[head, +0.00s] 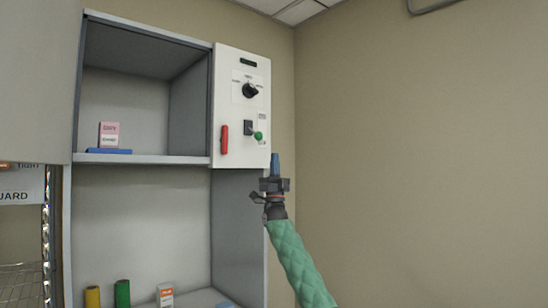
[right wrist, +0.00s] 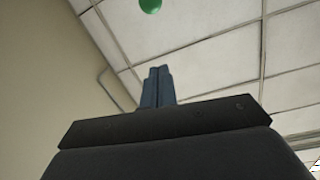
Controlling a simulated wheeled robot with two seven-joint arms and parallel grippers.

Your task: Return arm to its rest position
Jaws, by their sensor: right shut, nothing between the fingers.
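My right gripper (head: 275,162) is raised in front of the wall, just below and right of the white control panel (head: 232,148). Its blue fingers are together and empty. They also show shut in the right wrist view (right wrist: 158,84), pointing up toward the ceiling. My right arm, in a green quilted sleeve, comes up from the bottom of the head view. A green knob (head: 259,136) on the panel is just above and left of the fingertips; a green round end (right wrist: 150,5) shows at the top of the right wrist view. My left gripper is not in view.
The panel carries a black rotary knob (head: 250,90) and a red handle (head: 224,139). A grey cabinet (head: 145,160) at left holds a pink-and-white box (head: 109,134), a blue item (head: 108,151), and yellow and green rolls (head: 122,293) lower down. The right wall is bare.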

